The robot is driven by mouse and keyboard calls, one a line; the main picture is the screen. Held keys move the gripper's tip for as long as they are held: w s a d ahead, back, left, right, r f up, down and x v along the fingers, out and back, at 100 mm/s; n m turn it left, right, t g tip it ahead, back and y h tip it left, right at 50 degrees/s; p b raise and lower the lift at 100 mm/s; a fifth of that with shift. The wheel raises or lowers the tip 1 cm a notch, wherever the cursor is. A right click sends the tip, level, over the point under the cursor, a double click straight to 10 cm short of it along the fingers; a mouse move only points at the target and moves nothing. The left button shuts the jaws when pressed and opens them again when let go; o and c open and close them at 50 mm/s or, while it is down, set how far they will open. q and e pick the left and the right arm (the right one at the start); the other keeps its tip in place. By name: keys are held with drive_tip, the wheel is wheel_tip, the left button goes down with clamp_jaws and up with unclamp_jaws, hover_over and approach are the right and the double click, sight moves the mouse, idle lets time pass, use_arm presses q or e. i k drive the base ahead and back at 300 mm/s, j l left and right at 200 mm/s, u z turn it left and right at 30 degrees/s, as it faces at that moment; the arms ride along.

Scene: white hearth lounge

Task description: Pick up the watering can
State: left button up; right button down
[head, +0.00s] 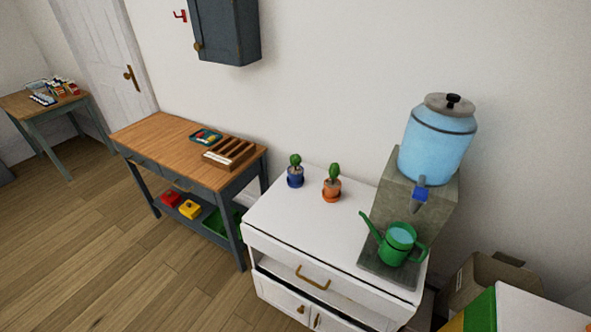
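A green watering can (400,241) stands upright on the dark base plate of a water dispenser (436,150), on the right part of a white cabinet top (284,217). Its spout points up and to the left, and its handle is on the right. Light blue shows in its open top, below the dispenser's blue tap (420,193). Neither of my grippers shows in the head view.
Two small potted plants, one in a blue pot (295,176) and one in an orange pot (332,188), stand left on the cabinet. A cardboard box (490,277) is at the right. A wooden-topped table (160,143) stands left. Floor at front left is clear.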

sight(394, 249)
drive_tip(key=z, duration=1.05)
